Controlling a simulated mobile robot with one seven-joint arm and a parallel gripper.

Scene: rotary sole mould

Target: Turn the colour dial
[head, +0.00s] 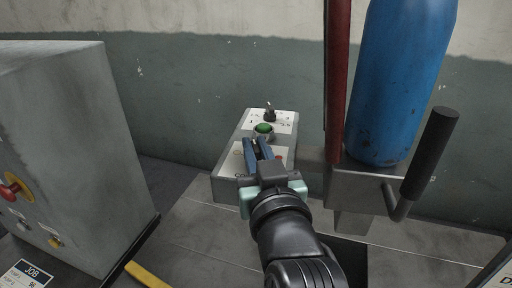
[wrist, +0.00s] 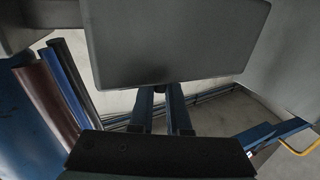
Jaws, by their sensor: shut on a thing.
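The control box (head: 225,187) stands on the bench with light label panels on its sloped top. My gripper (head: 257,146) reaches over the lower panel, its two blue fingers pointing at the panel face. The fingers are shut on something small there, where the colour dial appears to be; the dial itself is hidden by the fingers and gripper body. A black selector knob (head: 270,115) and a green button (head: 263,129) sit on the upper part, beyond the fingertips. A red button (head: 279,157) shows right of the fingers. In the wrist view the fingers (wrist: 160,97) run up to a grey box.
A blue cylinder (head: 400,80), a dark red post (head: 338,80) and a black-handled lever (head: 428,155) stand close on the right. A grey cabinet (head: 70,140) with a red emergency knob (head: 15,188) stands left. A yellow bar (head: 147,275) lies low at front.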

